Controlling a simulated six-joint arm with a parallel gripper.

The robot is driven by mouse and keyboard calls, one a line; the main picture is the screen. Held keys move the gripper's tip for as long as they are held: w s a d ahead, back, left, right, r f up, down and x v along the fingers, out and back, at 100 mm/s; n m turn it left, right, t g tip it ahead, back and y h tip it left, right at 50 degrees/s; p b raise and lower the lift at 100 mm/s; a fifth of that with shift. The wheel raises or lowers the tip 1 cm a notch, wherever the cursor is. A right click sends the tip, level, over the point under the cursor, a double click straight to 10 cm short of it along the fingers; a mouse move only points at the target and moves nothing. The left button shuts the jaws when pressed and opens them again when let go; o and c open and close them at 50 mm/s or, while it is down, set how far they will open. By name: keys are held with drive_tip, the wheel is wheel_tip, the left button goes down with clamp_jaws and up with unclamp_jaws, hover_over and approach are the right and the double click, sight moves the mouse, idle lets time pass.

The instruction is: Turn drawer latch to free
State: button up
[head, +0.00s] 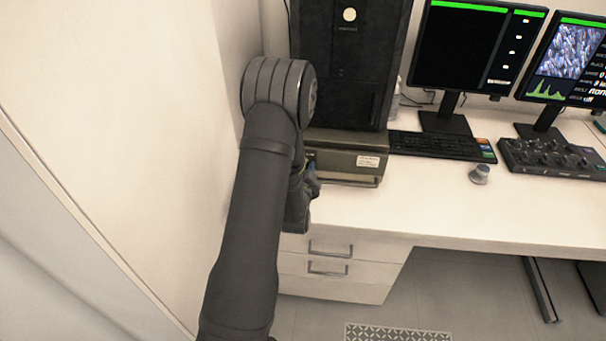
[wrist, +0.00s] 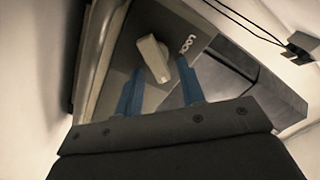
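The drawer latch (wrist: 153,58) is a pale beige knob on a dark grey front panel in the wrist view. The printed word LOCK (wrist: 187,45) stands just right of it. My gripper (wrist: 161,88) is open, its two blue fingers apart and pointing at the panel. The latch lies just beyond the gap between the fingertips, and nothing is held between them. In the head view the grey drawer unit (head: 345,150) sits under a black tower. My gripper (head: 313,183) is at its left front there, and my arm hides the latch.
The black tower (head: 345,60) stands on the drawer unit. A wall (head: 170,120) rises close to the left of my arm. The desk front (head: 400,215) is clear.

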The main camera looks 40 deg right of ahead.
drive_tip(key=v, duration=1.7)
drive_tip(key=shift+r, duration=0.15)
